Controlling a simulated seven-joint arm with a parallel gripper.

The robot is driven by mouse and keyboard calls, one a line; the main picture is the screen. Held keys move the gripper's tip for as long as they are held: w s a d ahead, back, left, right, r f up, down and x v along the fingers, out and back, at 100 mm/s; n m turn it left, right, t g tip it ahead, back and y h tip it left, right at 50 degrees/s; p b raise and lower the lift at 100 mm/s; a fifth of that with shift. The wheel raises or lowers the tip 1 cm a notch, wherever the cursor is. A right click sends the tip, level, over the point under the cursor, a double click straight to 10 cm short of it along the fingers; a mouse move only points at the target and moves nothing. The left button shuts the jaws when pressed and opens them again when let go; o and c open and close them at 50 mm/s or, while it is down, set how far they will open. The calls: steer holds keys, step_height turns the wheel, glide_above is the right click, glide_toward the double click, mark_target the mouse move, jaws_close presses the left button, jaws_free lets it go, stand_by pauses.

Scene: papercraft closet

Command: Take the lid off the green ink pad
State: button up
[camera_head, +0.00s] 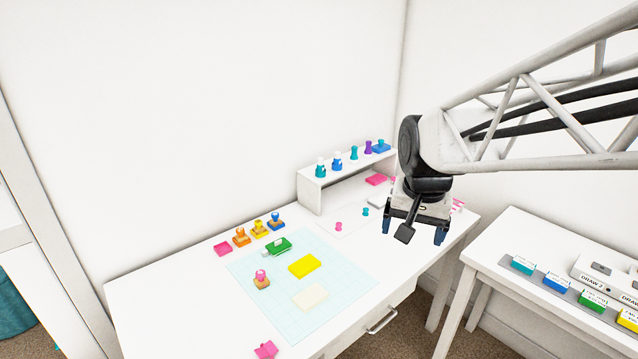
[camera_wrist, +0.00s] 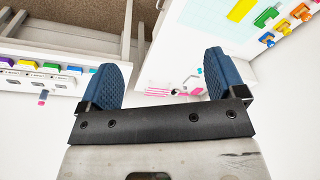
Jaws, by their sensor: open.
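A green pad (camera_head: 280,245) with a pale part at its left end lies on the light blue cutting mat, towards its back edge. It looks closed, but it is too small to tell for sure. It shows small at the top right of the wrist view (camera_wrist: 267,15). My gripper (camera_head: 413,228) is open and empty, well to the right of the pad, above the desk's right end. Its two blue fingers stand wide apart in the wrist view (camera_wrist: 163,72).
A yellow pad (camera_head: 305,265), a cream block (camera_head: 310,297) and a pink-knobbed stamp (camera_head: 261,280) share the cutting mat (camera_head: 345,290). Several stamps line the mat's back left. A white shelf (camera_head: 312,195) holds stamps. A side table (camera_head: 500,258) carries coloured boxes, one green (camera_head: 593,300).

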steer(key=w+a+f+m, duration=0.25)
steer(key=w+a, duration=0.45)
steer(key=w, duration=0.5)
steer(key=m+g, duration=0.2)
steer(key=m, duration=0.2)
glide_above(278, 241)
step_height(278, 241, down, 26)
steer(key=shift+r, duration=0.1)
steer(key=shift+f, duration=1.3)
